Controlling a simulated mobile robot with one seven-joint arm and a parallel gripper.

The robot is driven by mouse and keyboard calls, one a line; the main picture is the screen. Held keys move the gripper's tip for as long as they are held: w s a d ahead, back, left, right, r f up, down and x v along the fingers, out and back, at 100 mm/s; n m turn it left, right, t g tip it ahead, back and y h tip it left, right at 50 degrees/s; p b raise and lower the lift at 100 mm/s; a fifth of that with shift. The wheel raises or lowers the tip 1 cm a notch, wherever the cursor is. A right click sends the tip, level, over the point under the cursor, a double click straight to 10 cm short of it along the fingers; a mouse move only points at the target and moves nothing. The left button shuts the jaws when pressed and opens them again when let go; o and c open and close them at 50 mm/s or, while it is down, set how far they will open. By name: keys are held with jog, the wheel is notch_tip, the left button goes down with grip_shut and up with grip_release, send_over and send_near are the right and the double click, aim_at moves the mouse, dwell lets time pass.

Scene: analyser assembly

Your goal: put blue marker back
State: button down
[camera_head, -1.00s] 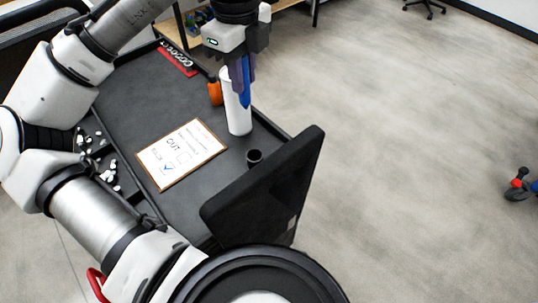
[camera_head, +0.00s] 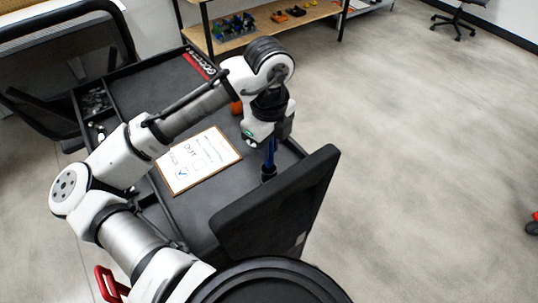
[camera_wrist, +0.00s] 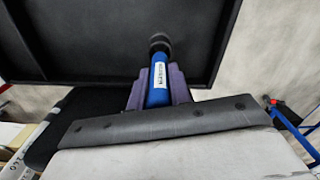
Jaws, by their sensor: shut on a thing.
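The blue marker (camera_head: 269,157) is upright in my gripper (camera_head: 271,148), low over the cart top. It also shows in the wrist view (camera_wrist: 158,84), between the purple finger pads. A small black cup (camera_head: 268,173) is directly under the marker, near the cart's right edge. In the wrist view a dark round shape (camera_wrist: 160,43) shows at the marker's far end. I cannot tell whether the marker's tip is inside the cup or just above it.
A clipboard (camera_head: 198,160) lies on the cart top, left of the cup. A black upright panel (camera_head: 275,207) stands close in front of the cup. An orange object (camera_head: 236,107) is partly hidden behind my arm. A shelf (camera_head: 262,26) stands behind the cart.

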jog(key=shift+f, duration=2.05)
jog(key=shift+f, duration=0.1)
jog(key=c, duration=1.3)
grip_release()
notch_tip(320, 180, up, 12)
jog(key=shift+r, duration=0.1)
